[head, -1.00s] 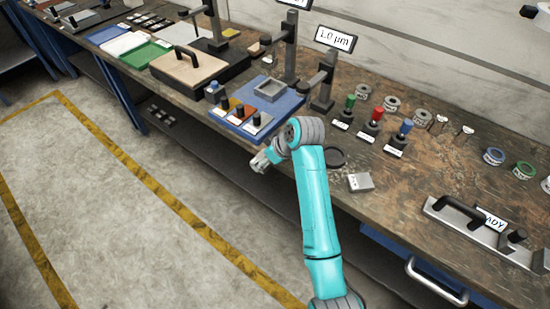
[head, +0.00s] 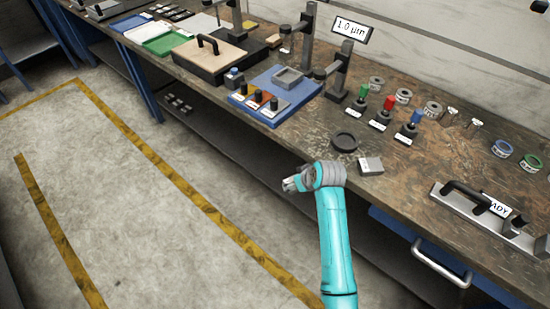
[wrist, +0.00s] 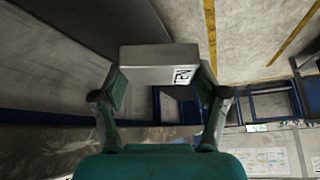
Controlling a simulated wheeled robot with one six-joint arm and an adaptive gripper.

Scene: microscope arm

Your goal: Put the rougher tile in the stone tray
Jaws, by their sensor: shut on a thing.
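In the wrist view, my gripper (wrist: 162,98) is shut on a grey block-like tile (wrist: 158,57) with a small black-and-white mark on its near face. In the head view, my gripper (head: 292,184) hangs over the aisle floor, off the bench's front edge; the tile is too small there to make out. A second pale grey tile (head: 371,165) lies on the bench near the front edge, beside a round black dish (head: 345,142). A square grey open tray (head: 288,77) sits on the blue base; I cannot tell whether it is stone. Surface roughness is not readable.
The blue base (head: 262,112) also carries several labelled knobs. Stands with black posts and a 1.0 µm sign (head: 351,29) rise behind it. Red, green and blue-topped stampers stand right of it. A handled metal fixture (head: 490,222) is at right. The floor aisle is clear.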

